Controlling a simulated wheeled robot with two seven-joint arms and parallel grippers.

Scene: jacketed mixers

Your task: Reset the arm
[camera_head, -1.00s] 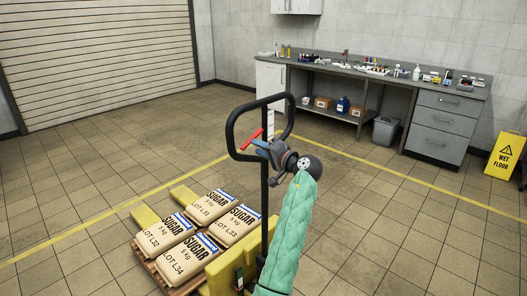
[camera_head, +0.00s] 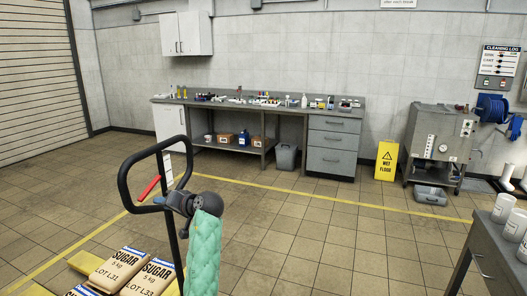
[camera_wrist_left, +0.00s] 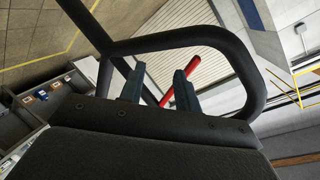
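My left gripper (camera_head: 172,198) is at the looped black handle (camera_head: 124,185) of a pallet truck, with my arm in a green quilted sleeve below it. In the left wrist view its two dark fingers (camera_wrist_left: 160,86) stand apart, with a gap and nothing held between them. The black handle tube (camera_wrist_left: 180,38) curves close around and beyond the fingers. A red lever (camera_head: 149,188) lies inside the loop, and it also shows in the left wrist view (camera_wrist_left: 186,92) by the right finger. Whether the fingers touch the handle I cannot tell. My right gripper is not in view.
Sugar sacks (camera_head: 112,271) lie at the lower left. A grey counter (camera_head: 290,107) with small items stands at the back wall. A yellow wet-floor sign (camera_head: 386,160), a metal machine (camera_head: 440,137) and a dark table (camera_head: 497,250) are to the right. The middle floor is clear.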

